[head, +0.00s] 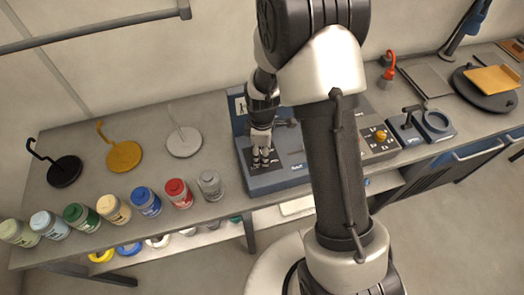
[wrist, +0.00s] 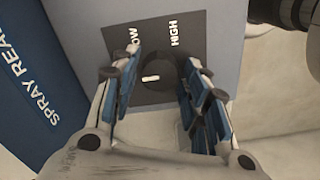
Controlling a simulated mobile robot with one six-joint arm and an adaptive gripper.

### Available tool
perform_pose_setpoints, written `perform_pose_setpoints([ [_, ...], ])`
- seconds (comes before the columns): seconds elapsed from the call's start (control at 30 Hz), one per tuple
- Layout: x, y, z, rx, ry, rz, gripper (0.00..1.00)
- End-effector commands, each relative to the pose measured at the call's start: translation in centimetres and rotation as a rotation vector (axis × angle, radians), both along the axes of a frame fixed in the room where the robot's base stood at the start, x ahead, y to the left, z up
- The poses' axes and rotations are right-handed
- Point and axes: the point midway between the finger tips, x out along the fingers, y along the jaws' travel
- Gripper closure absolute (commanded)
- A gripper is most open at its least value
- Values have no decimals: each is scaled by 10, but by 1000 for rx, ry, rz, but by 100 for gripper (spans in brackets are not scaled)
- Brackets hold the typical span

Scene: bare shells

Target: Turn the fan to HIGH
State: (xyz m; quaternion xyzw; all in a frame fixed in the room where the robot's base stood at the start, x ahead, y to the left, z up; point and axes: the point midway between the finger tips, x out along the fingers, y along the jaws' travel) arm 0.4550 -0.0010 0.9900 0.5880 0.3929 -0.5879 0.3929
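The fan control is a dark dial (wrist: 160,78) with a short white mark, on a dark panel (wrist: 155,22) lettered HIGH and partly hidden letters ending in "OW". In the wrist view the white mark lies nearly level, toward the left of the dial, not lined up with HIGH. My gripper (wrist: 158,82) is open, with one finger on each side of the dial; I cannot tell whether the fingers touch it. In the head view my gripper (head: 262,157) is down over the dark panel on the blue-grey unit (head: 280,182), hiding the dial.
A blue board (wrist: 35,85) lettered "SPRAY REA" stands beside the panel. Several paint jars (head: 146,201) line the bench's front edge. Black, yellow (head: 124,155) and white stands are at the left. A box with a yellow knob (head: 380,135) is right of my arm.

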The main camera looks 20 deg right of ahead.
Motion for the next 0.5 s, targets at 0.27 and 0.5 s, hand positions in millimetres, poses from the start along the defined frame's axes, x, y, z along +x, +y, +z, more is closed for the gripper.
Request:
perform_pose_setpoints([
  [0.27,0,0,0,0,0,0,80],
  [0.5,0,0,0,0,0,-1,91],
])
